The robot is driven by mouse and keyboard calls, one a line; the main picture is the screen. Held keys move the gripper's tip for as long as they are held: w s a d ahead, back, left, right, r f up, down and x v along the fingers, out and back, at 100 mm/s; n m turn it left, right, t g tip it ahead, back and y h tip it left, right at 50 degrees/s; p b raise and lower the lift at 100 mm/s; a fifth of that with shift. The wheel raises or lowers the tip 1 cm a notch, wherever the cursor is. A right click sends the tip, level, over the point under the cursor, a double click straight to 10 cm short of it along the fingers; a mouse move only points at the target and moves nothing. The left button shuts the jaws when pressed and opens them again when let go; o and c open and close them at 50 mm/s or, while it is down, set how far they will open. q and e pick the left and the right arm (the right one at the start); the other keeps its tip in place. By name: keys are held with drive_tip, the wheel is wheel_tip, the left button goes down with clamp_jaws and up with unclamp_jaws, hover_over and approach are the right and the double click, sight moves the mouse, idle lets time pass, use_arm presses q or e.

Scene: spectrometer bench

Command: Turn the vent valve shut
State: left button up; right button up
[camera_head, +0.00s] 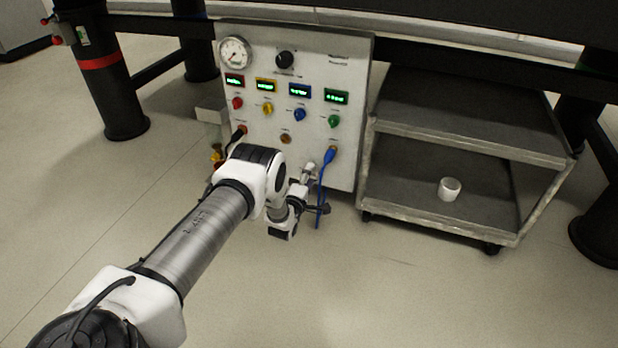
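A white upright panel (313,68) stands on the floor at the upper middle. It carries a round gauge (235,53), a black knob (285,59), and red, yellow, blue and green knobs under lit displays. I cannot tell for sure which fitting is the vent valve. Small yellow and red fittings (216,156) show at the panel's lower left edge, partly behind my arm. My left arm reaches in from the lower left. My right gripper is out of view.
A blue cable (323,180) hangs from a lower right port, close to my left gripper. A grey two-shelf cart (440,120) stands right of the panel, with a white cup (449,189) on its lower shelf. Dark table legs stand at both sides. The front floor is clear.

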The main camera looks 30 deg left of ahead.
use_arm(q)
drive_tip(key=shift+s, duration=0.1)
drive_tip(key=v, duration=1.1)
drive_tip(key=shift+s+d, duration=0.2)
drive_tip(key=shift+s, duration=0.2)
